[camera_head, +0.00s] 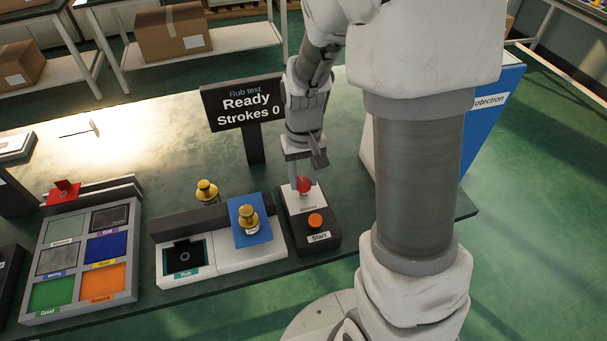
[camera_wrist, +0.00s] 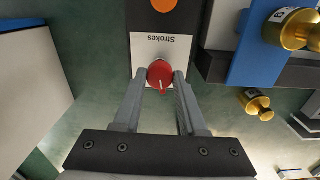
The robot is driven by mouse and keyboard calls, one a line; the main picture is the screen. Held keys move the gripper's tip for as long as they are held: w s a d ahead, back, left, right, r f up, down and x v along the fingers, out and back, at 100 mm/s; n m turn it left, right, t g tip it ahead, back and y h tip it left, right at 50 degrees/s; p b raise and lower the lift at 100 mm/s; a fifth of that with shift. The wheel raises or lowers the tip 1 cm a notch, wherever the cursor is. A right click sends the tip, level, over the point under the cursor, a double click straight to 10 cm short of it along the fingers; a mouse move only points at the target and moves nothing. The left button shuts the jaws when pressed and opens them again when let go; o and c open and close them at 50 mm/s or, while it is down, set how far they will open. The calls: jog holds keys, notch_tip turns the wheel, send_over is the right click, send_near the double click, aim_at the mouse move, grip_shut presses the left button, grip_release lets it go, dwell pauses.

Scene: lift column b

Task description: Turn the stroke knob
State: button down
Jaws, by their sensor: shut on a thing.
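The stroke knob (camera_head: 304,185) is a red round knob on a white plate on top of a black control box (camera_head: 321,246). In the wrist view the red knob (camera_wrist: 160,74) has a white pointer mark and sits beside the label "Strokes" (camera_wrist: 161,38). My gripper (camera_head: 304,180) points down over the box. Its two fingers, also in the wrist view (camera_wrist: 160,80), are shut on the knob, one on each side. A sign (camera_head: 243,105) behind reads "Rub test, Ready, Strokes 0".
An orange Start button (camera_head: 315,220) is on the same box. Left of it, a rub fixture (camera_head: 230,262) carries a blue plate (camera_head: 240,236) with a brass weight (camera_head: 248,217). Another brass weight (camera_head: 207,191) stands behind. A tray of coloured swatches (camera_head: 45,312) is further left.

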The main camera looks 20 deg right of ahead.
aim_at(303, 182)
jog(key=shift+m+p, duration=0.3)
jog(key=shift+m, duration=0.9)
jog(key=shift+c, duration=2.3)
grip_release()
jog(key=shift+r, duration=0.1)
notch_tip(303, 182, up, 17)
jog(key=p, duration=0.3)
jog(key=shift+r+p, duration=0.15)
jog(key=shift+p, duration=0.15)
